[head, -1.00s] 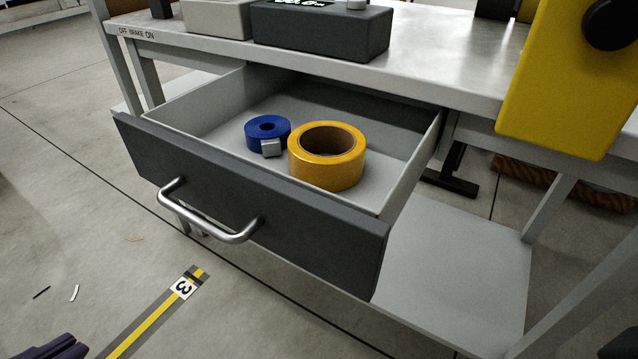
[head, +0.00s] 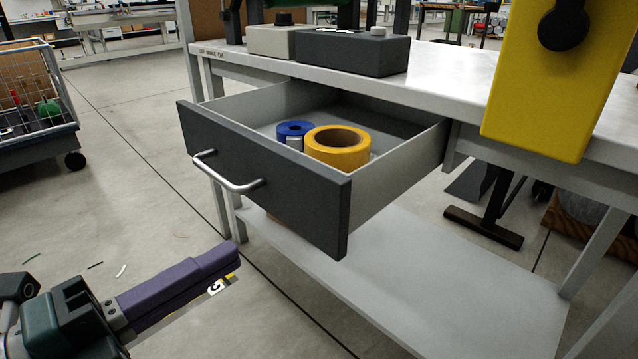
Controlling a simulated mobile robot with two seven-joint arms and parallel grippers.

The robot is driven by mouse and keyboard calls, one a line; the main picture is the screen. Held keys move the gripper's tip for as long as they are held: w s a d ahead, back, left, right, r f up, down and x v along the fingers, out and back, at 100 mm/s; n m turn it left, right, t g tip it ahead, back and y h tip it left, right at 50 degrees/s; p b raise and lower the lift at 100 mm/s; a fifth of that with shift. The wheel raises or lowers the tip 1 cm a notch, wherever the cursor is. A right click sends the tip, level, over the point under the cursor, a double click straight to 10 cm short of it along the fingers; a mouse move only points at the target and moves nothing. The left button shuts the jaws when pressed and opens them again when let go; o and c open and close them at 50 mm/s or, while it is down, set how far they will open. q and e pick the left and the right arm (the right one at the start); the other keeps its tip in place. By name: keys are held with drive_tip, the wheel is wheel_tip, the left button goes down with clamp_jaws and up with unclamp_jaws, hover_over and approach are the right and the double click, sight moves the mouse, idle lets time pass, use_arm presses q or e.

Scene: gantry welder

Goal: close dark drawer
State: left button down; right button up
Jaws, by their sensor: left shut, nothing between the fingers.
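The dark drawer (head: 262,180) hangs open under the bench, its dark grey front pulled well out from the frame. A silver bar handle (head: 228,178) is fixed to that front. Inside lie a blue tape roll (head: 294,129) and a larger yellow tape roll (head: 337,146). My left gripper (head: 232,252) is shut and empty at lower left. In the picture it is below the drawer handle, apart from it and in front of the drawer. My right gripper is not in view.
The bench top (head: 450,85) carries a dark control box (head: 352,54) and a pale box (head: 271,42). A yellow housing (head: 548,95) hangs at the right. A lower shelf (head: 420,275) lies beneath the drawer. A wire cart (head: 35,100) stands at far left; the floor between is mostly clear.

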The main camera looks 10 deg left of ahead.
sight(311, 209)
use_arm(q)
drive_tip(key=b+x, duration=0.2)
drive_tip(key=x, duration=0.7)
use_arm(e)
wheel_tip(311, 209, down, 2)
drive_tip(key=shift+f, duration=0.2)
use_arm(q)
drive_tip(key=shift+s, duration=0.1)
drive_tip(key=shift+d, duration=0.1)
